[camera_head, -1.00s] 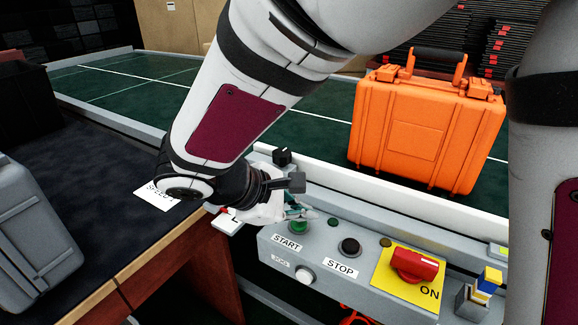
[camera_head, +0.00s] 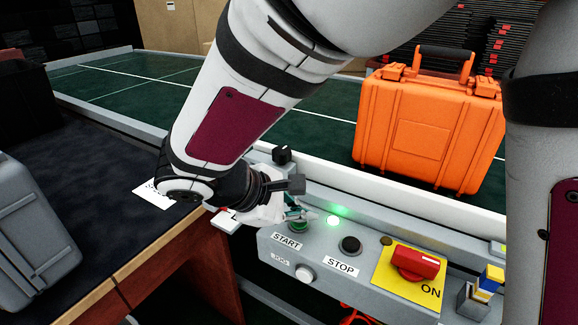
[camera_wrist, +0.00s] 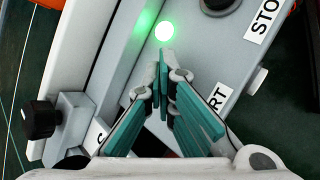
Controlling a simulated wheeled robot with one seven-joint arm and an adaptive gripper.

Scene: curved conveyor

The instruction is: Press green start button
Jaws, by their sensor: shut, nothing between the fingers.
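The green start button (camera_head: 298,227) is on the grey control box (camera_head: 330,262), above the START label (camera_head: 287,241). My gripper (camera_head: 306,214) is shut and empty, with its teal fingertips down at the button, partly covering it. I cannot tell exactly how far the button is pressed. In the wrist view the shut fingers (camera_wrist: 164,80) hide the button. A green indicator light (camera_head: 333,220) beside the button is lit, and it glows in the wrist view (camera_wrist: 167,31).
A black STOP button (camera_head: 349,246) and a red switch (camera_head: 414,262) on a yellow plate sit to the right on the box. An orange case (camera_head: 428,130) stands on the green conveyor (camera_head: 315,130) behind. A grey case (camera_head: 35,235) is on the left table.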

